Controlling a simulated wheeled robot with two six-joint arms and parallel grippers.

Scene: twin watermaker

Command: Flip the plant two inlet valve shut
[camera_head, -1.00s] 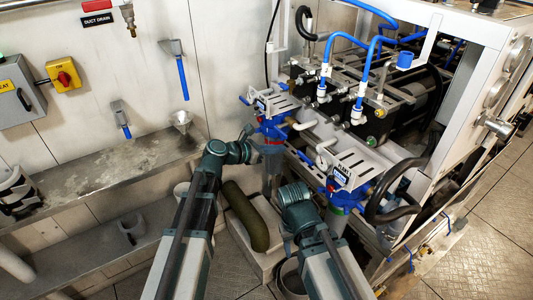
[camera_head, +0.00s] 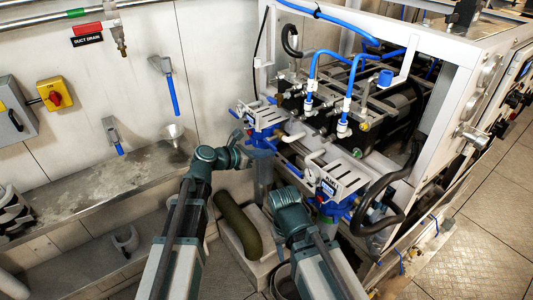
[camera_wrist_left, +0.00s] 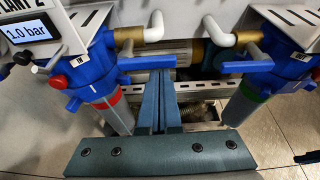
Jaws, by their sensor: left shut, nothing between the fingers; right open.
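The plant two filter unit is at the left in the left wrist view, with a "1.0 bar" display (camera_wrist_left: 28,32) and a blue body marked "IN" (camera_wrist_left: 95,75). Its blue inlet valve handle (camera_wrist_left: 148,62) points right, roughly level. The same unit appears to be the farther blue one (camera_head: 264,122) in the head view. My left gripper (camera_wrist_left: 160,85) is shut and empty. Its fingertips are just beside and below the handle's free end; I cannot tell if they touch. My right gripper (camera_head: 283,236) is low, beside the nearer unit, its fingers mostly hidden.
A second blue unit (camera_wrist_left: 275,75) with a level blue handle (camera_wrist_left: 248,66) is at the right in the wrist view; it appears to be the nearer unit (camera_head: 335,205) in the head view. A metal shelf (camera_head: 110,185) runs along the wall.

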